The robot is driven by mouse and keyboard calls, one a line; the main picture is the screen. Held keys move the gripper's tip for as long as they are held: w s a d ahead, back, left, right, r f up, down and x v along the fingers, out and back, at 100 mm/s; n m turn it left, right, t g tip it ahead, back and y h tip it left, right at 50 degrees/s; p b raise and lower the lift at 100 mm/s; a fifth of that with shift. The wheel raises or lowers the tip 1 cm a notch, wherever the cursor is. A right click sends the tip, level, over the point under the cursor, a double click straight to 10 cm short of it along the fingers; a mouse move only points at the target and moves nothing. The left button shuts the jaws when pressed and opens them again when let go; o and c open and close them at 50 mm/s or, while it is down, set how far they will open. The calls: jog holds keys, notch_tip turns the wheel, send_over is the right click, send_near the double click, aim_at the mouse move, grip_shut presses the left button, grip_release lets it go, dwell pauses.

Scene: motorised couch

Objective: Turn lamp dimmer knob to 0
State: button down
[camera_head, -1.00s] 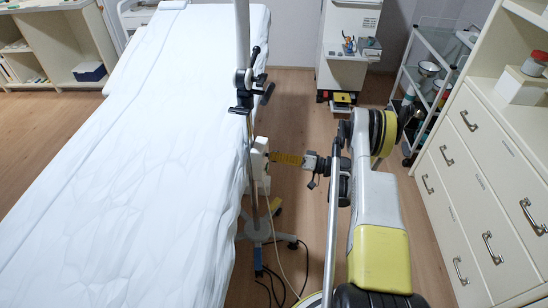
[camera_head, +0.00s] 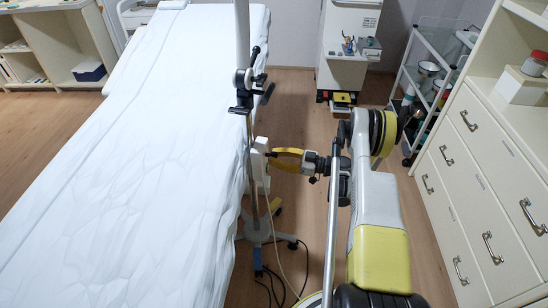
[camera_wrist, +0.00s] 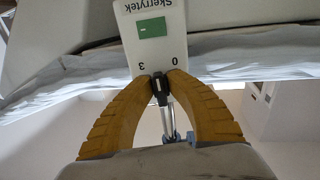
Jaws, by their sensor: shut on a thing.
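The lamp dimmer is a white box (camera_wrist: 128,45) with upside-down lettering, a green display (camera_wrist: 152,30) and the marks 3 and 0, upside down in the wrist view. Its small black knob (camera_wrist: 160,90) is at the box's edge below these marks, 0 to the right and 3 to the left. My gripper (camera_wrist: 161,80) has its two curved yellow fingers shut on the knob, one tip on each side. The knob's exact setting is too small to read. In the head view the box (camera_head: 259,163) is on the lamp stand and my gripper (camera_head: 271,159) reaches it from the right.
The lamp pole (camera_head: 243,40) stands beside the couch with the white sheet (camera_head: 140,160). The stand's wheeled base (camera_head: 265,233) and dark cables (camera_head: 272,285) lie below. A drawer cabinet (camera_head: 480,170) and trolley (camera_head: 428,75) are at right, with some free floor between.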

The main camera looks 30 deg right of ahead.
jog(key=n, duration=0.4)
jog(key=shift+w+r+n, duration=0.1)
jog(key=shift+r+n, duration=0.05)
jog(key=shift+n, duration=0.15)
jog(key=shift+d+n, duration=0.1)
jog(key=shift+n, duration=1.8)
jog(key=c, duration=1.3)
grip_release()
jog(key=v, duration=1.2)
